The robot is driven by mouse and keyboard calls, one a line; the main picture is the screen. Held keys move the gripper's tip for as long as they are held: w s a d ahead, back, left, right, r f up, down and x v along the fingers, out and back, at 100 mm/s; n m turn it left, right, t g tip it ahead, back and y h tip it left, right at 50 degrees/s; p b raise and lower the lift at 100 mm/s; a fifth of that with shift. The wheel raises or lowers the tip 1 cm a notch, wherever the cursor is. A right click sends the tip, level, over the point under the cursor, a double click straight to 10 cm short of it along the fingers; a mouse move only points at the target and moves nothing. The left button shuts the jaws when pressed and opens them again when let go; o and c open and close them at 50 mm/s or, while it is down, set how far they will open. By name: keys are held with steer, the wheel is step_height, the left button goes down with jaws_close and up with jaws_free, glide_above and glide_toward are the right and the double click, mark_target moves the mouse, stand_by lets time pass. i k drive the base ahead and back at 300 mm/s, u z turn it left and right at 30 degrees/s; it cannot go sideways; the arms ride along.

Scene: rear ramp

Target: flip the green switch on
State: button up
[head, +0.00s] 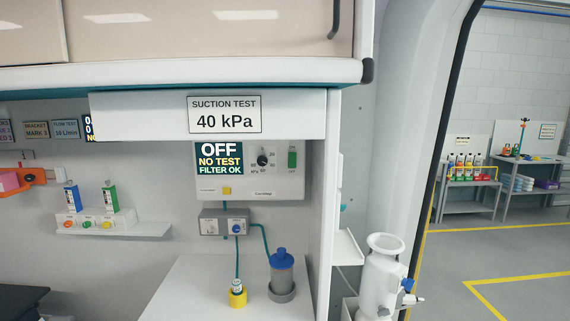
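The green switch (292,160) is a small upright rocker at the right side of a white suction unit (282,187) on the wall. Small marks stand above and below it, too small to read surely. The unit's display (220,159) reads "OFF", "NO TEST", "FILTER OK". A black dial (263,159) sits between the display and the switch. My gripper is not in view, and nothing covers the switch.
An overhead cabinet and a panel with a "40 kPa" sign (225,115) overhang the unit. Below are a valve block (224,222), a blue-lidded canister (282,274) and a yellow-based vial (237,294) on a white counter (195,290). A white cylinder (382,280) stands right.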

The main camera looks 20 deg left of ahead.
mark_target(291, 156)
steer(key=u, duration=1)
steer(key=i, duration=0.95)
steer(key=z, duration=0.05)
steer(key=k, duration=0.5)
steer(key=u, duration=1.9)
steer(key=i, duration=1.1)
steer(key=z, duration=1.4)
